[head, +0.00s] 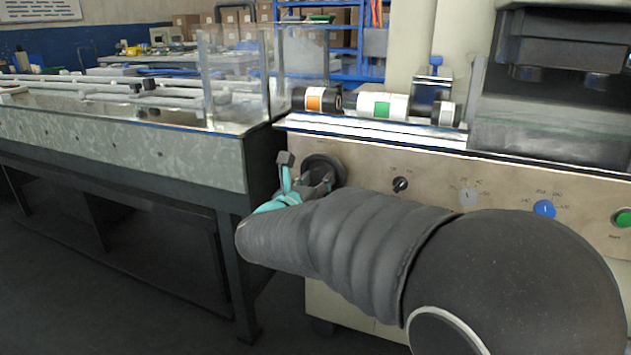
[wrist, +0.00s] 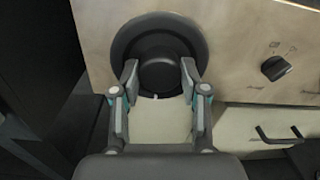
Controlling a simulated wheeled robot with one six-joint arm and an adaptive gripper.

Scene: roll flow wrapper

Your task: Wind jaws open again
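The jaw control looks like a round black handwheel (wrist: 121,42) with a raised hub (wrist: 158,72), set on the beige front panel. In the head view the handwheel (head: 323,167) is at the panel's left end, partly hidden by my gripper. My gripper (wrist: 159,70) is in front of it, with one finger on each side of the hub. The fingers stand apart, and whether they touch the hub cannot be told. In the head view my gripper (head: 306,170) is at the wheel, its fingers spread. No jaws can be made out clearly.
A small black knob (head: 400,184), a blue knob (head: 544,208) and a green button (head: 624,218) are right of the wheel. Labelled rolls (head: 382,106) lie on the ledge above. A clear-walled conveyor (head: 120,142) stands close on the left.

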